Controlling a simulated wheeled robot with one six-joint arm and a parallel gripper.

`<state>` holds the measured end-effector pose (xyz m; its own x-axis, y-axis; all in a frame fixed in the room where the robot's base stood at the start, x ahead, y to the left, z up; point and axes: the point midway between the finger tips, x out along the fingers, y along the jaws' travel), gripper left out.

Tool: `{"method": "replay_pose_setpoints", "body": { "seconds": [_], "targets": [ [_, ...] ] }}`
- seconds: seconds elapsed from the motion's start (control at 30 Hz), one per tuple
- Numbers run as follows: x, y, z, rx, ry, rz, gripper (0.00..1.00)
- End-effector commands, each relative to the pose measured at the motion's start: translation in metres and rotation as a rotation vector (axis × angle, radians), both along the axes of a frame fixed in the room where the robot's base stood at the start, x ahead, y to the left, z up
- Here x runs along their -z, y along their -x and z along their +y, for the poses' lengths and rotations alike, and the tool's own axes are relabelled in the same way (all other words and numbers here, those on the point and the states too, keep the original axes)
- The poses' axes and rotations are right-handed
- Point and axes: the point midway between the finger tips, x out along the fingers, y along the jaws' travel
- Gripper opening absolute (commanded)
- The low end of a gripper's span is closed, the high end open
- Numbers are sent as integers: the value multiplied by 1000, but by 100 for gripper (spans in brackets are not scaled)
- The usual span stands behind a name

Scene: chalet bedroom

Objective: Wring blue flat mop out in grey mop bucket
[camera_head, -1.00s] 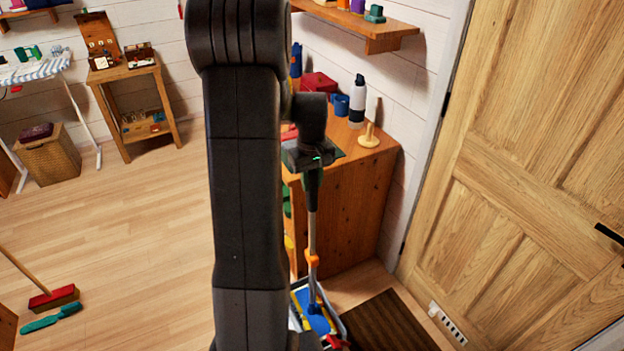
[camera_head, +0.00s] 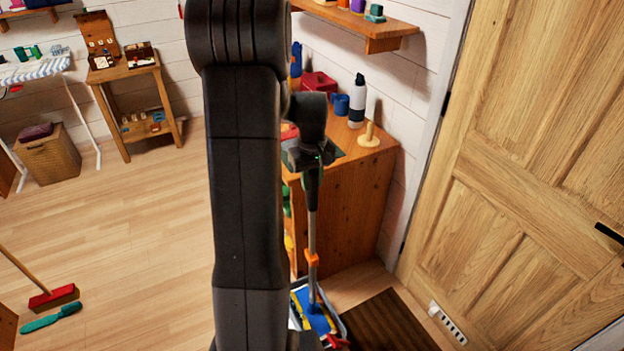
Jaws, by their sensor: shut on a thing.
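The blue flat mop (camera_head: 318,320) stands nearly upright, with a grey pole, an orange collar and a dark handle at the top. My gripper (camera_head: 313,163) is shut on the dark handle, in front of the wooden cabinet. The mop's blue head is low down at the grey mop bucket (camera_head: 343,322), which shows yellow and red parts. My arm hides the bucket's left side. I cannot tell how deep the head sits in it.
A wooden cabinet (camera_head: 352,215) stands just behind the mop, with a bottle (camera_head: 357,100) and a wooden peg stand on top. A dark doormat (camera_head: 385,322) lies right of the bucket, before the wooden door (camera_head: 530,190). A red broom (camera_head: 53,297) is on the open floor at left.

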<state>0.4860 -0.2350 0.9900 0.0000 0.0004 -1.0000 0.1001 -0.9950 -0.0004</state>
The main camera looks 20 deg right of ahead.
Motion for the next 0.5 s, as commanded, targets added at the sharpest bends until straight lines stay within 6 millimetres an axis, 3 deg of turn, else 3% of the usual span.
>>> {"method": "replay_pose_setpoints", "body": {
  "seconds": [0.5],
  "targets": [
    [6, 0, 0, 0, 1, -1, 0]
  ]
}}
